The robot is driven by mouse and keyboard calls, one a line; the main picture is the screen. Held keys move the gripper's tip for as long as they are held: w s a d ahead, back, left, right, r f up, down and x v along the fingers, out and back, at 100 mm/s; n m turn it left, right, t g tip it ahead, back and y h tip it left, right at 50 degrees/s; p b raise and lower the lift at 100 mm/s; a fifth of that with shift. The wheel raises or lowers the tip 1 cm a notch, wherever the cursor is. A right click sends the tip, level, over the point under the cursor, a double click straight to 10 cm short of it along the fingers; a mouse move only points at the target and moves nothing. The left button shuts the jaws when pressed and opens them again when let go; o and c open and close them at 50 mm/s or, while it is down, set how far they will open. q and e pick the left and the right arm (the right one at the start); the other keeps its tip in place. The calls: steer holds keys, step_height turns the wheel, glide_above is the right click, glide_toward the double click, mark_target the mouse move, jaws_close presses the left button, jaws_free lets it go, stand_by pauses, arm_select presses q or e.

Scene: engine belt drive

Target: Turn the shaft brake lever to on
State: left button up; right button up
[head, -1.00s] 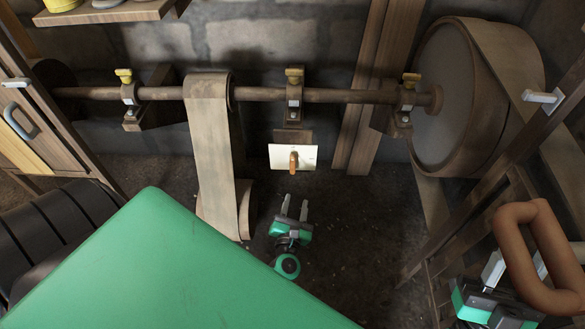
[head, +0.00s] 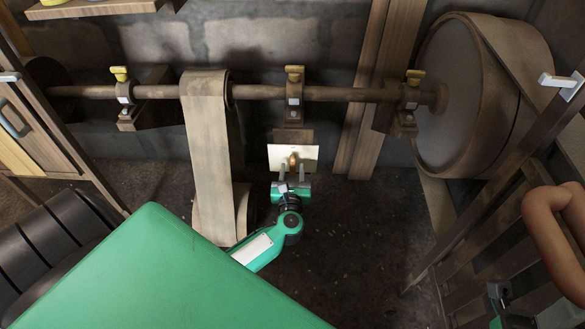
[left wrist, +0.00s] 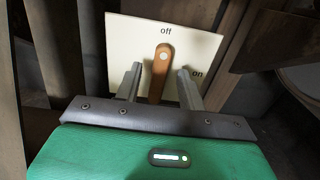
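The shaft brake lever (left wrist: 160,72) is an orange-brown handle on a white plate (left wrist: 115,45) marked "off" at the top and "on" at the right. It stands nearly upright, its upper end below "off". In the head view the lever (head: 293,160) shows small on its plate (head: 279,152) below the middle shaft bearing. My left gripper (left wrist: 160,84) is open, one finger on each side of the lever, with gaps visible. It also shows in the head view (head: 295,173), just below the plate. My right gripper (head: 500,292) is only partly visible at the lower right; its fingers are unclear.
A horizontal shaft (head: 330,93) runs along the wall above the plate, with a hanging belt (head: 208,150) left of it and a large pulley (head: 462,110) at right. A brown loop (head: 545,225) and wooden framing (head: 465,225) stand at lower right. Dark floor (head: 350,240) is open below the plate.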

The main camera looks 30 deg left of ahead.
arm_select(q)
steer(key=shift+x, duration=1.05)
jaws_close()
